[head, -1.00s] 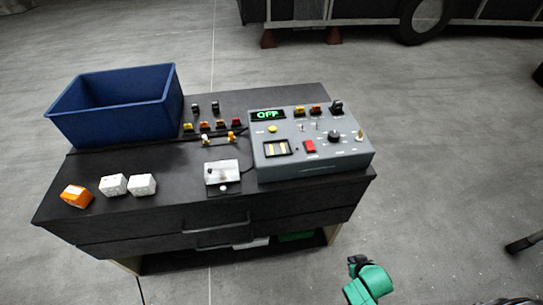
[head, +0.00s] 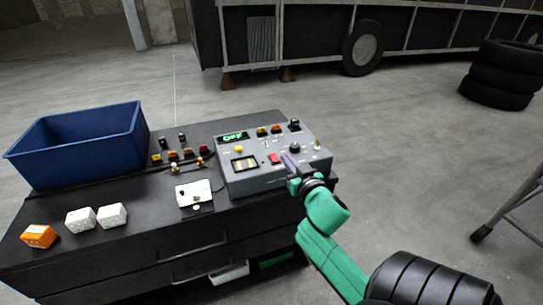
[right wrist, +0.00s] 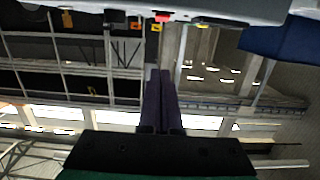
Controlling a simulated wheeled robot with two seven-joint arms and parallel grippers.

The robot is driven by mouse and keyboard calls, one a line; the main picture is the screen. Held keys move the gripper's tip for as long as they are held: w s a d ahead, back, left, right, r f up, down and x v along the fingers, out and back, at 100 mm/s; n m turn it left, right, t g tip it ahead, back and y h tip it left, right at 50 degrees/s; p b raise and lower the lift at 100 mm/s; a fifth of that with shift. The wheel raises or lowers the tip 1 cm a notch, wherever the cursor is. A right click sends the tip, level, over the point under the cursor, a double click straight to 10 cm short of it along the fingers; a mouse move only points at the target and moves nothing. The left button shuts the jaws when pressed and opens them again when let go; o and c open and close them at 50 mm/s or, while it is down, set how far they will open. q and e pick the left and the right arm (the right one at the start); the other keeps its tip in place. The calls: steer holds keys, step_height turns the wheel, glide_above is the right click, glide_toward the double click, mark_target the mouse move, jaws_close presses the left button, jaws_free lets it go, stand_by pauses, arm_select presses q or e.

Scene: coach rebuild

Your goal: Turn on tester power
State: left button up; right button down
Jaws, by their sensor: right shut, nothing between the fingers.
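The grey tester box (head: 237,183) sits on the right part of the black cabinet top in the head view. Its small green display (head: 233,137) is lit, with blurred lettering. A red switch (head: 274,159), a yellow button (head: 239,149) and a black knob (head: 295,147) are on its panel. My right gripper (head: 288,162) is shut and empty at the tester's front right, close to the red switch; contact cannot be told. In the right wrist view its dark fingers (right wrist: 160,95) are together, with the tester's grey edge (right wrist: 215,10) above. My left gripper is out of view.
A blue bin (head: 80,155) stands at the back left. White blocks (head: 81,220), an orange block (head: 39,236) and a small white switch box (head: 193,195) lie in front. Stacked tires (head: 500,75) stand far right on open floor.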

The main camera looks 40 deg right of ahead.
steer(key=p, duration=0.2)
glide_above(275, 159)
steer(key=shift+f, duration=0.55)
step_height(275, 159, down, 4)
steer(key=shift+a+r+b, duration=0.1)
steer(key=shift+b, duration=0.55)
